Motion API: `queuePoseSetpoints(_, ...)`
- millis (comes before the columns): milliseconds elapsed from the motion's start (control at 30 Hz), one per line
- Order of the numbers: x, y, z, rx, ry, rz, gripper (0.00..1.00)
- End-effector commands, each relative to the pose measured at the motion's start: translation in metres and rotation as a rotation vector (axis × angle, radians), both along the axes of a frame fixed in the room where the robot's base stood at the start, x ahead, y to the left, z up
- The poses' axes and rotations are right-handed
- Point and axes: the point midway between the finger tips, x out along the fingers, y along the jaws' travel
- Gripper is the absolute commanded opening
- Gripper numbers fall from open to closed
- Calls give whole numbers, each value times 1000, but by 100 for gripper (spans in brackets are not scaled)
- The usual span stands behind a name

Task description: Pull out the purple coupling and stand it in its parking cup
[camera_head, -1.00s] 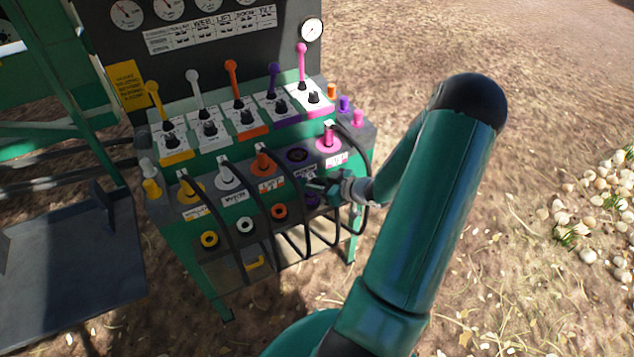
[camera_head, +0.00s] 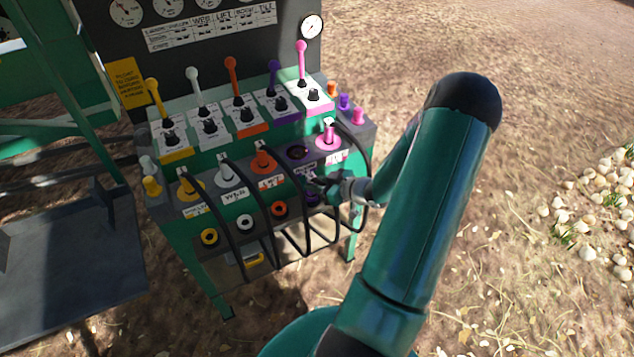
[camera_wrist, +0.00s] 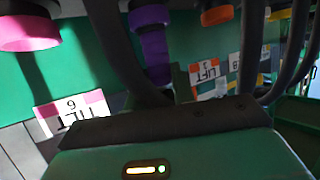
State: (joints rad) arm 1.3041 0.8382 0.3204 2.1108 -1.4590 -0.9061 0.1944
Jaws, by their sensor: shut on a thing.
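My gripper (camera_head: 320,187) is at the panel's front right, beside the lower-row purple parking cup (camera_head: 311,199). It is shut on the purple coupling, which is mostly hidden behind it in the head view. The wrist view is upside down and shows the purple coupling (camera_wrist: 153,52) in line with the purple cup's rim (camera_wrist: 150,15), close to or touching it. I cannot tell how deep it sits. The upper purple socket (camera_head: 297,152) looks dark and empty.
The pink coupling (camera_head: 329,133) stands in its upper socket at the right. The orange coupling (camera_head: 263,158) stands left of the purple socket. Black hoses (camera_head: 292,240) loop close around my gripper. A pink cup (camera_wrist: 28,32) is beside the purple one. Open ground lies right.

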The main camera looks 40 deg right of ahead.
Motion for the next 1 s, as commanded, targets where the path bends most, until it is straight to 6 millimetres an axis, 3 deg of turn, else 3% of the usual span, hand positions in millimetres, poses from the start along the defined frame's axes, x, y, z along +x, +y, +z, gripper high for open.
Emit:
queuePoseSetpoints(467,0,0,0,-1,-1,0,0)
queuePoseSetpoints(500,0,0,0,-1,-1,0,27)
queuePoseSetpoints(600,0,0,0,-1,-1,0,46)
queuePoseSetpoints(633,0,0,0,-1,-1,0,50)
queuePoseSetpoints(833,0,0,0,-1,0,0,50)
queuePoseSetpoints(933,0,0,0,0,1,0,68)
queuePoseSetpoints(1000,0,0,0,0,0,0,68)
